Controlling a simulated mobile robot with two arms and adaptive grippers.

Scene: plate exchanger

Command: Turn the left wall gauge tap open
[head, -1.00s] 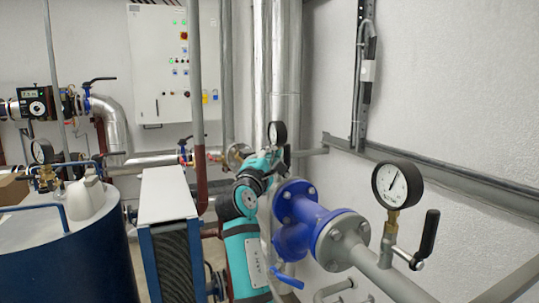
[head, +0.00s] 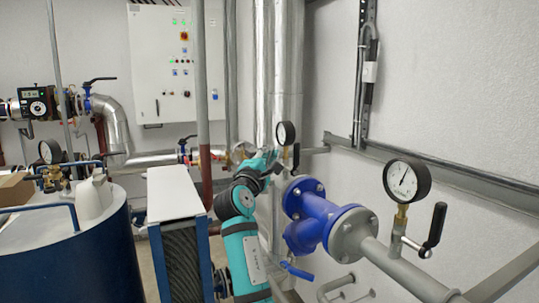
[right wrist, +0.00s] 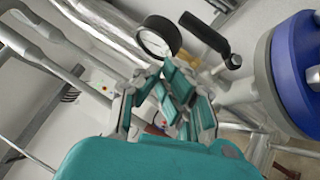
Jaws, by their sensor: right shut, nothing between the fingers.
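The left wall gauge (head: 285,133) has a white dial and black rim. Its tap's black lever (head: 296,156) stands roughly upright just right of my right gripper (head: 266,162). The right gripper is shut and empty, at the end of the teal arm, low and left of the gauge. In the right wrist view the gripper's fingers (right wrist: 176,88) are closed together below the gauge (right wrist: 159,37) and the black lever (right wrist: 205,33), apart from the lever as far as I can tell. The tap body is partly hidden. My left gripper is not in view.
A second, nearer gauge (head: 407,181) has its own black lever (head: 435,225). A blue flanged valve (head: 316,218) with a grey pipe lies right of my arm. Tall silver pipes (head: 277,70) rise behind the gripper. A plate exchanger (head: 182,258) stands left of the arm.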

